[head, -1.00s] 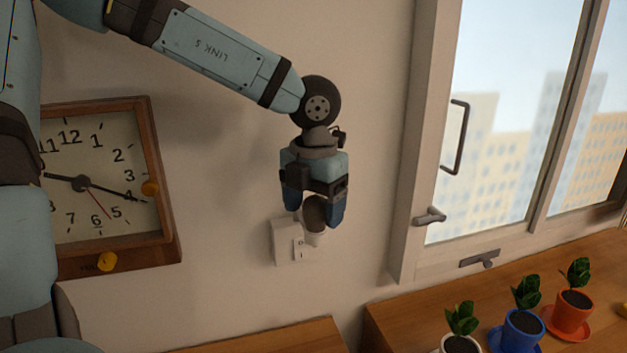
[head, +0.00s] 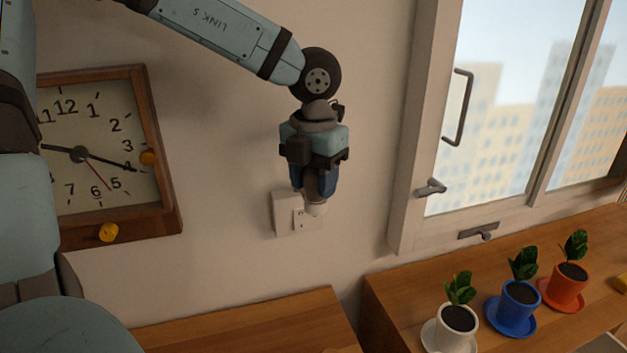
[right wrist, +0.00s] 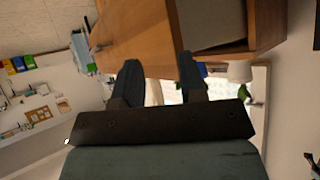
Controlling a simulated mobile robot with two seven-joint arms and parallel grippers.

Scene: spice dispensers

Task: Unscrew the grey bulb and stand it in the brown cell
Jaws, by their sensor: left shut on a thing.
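The grey bulb (head: 312,186) sits in a pale socket (head: 316,208) on the white wall plate, in the head view. My left gripper (head: 314,193) comes down from above and is shut on the bulb, its blue fingers covering much of it. Whether the bulb's thread is still in the socket cannot be told. My right gripper (right wrist: 159,78) shows in the right wrist view with two dark fingers apart and nothing between them. I cannot make out the brown cell in either view.
A wooden clock (head: 105,240) with yellow knobs hangs at left. A window (head: 500,110) with a handle is at right. White, blue and orange potted plants (head: 519,292) stand on the wooden counter below it. A gap separates that counter from the left one (head: 250,325).

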